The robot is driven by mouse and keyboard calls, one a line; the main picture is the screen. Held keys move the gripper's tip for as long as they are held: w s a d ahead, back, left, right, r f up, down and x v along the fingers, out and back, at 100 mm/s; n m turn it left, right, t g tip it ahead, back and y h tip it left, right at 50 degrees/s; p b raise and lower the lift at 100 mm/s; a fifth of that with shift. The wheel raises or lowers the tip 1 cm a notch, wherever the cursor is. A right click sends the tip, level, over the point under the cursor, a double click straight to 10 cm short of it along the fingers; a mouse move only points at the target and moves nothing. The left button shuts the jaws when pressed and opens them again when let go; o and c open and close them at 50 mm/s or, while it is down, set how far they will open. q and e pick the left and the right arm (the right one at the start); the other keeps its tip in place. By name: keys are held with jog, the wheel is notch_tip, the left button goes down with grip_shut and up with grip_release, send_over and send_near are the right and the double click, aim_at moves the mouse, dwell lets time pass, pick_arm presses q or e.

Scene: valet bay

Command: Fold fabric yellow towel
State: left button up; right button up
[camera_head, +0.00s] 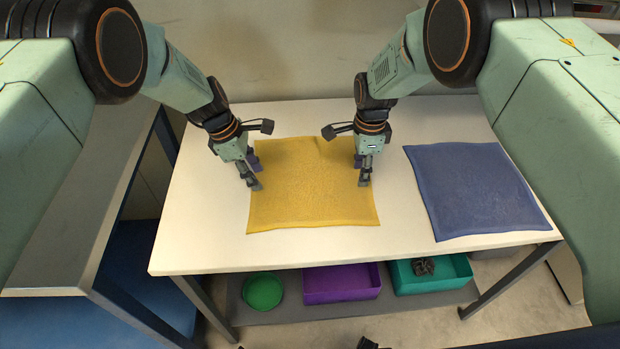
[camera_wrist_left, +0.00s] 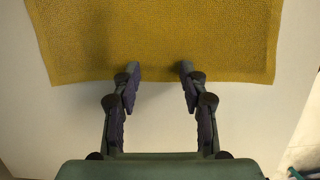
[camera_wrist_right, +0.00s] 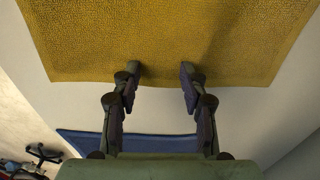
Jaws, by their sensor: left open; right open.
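The yellow towel (camera_head: 312,195) lies flat and spread out on the white table, a nearly square sheet with a slight ripple near its far edge. My left gripper (camera_head: 256,176) is open at the towel's left edge. In the left wrist view, its fingertips (camera_wrist_left: 160,72) reach just over the edge of the yellow towel (camera_wrist_left: 160,35). My right gripper (camera_head: 364,172) is open at the towel's right edge. In the right wrist view, its fingertips (camera_wrist_right: 160,75) also reach just over the edge of the yellow towel (camera_wrist_right: 165,35). Neither gripper holds any cloth.
A blue cloth (camera_head: 474,188) lies flat to the right on the white table (camera_head: 205,215). Below, a shelf holds a green round dish (camera_head: 263,292), a purple bin (camera_head: 342,284) and a teal bin (camera_head: 432,277). A grey bench (camera_head: 85,205) stands at left.

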pick_arm(q)
jog(key=shift+f, duration=0.15)
jog(key=shift+c, duration=0.3)
pick_arm(e)
jog(key=shift+f, duration=0.1)
pick_arm(q)
jog(key=shift+c, duration=1.1)
pick_arm(e)
jog(key=shift+c, duration=1.3)
pick_arm(q)
grip_shut()
pick_arm(e)
jog(key=shift+s+f, duration=0.15)
grip_shut()
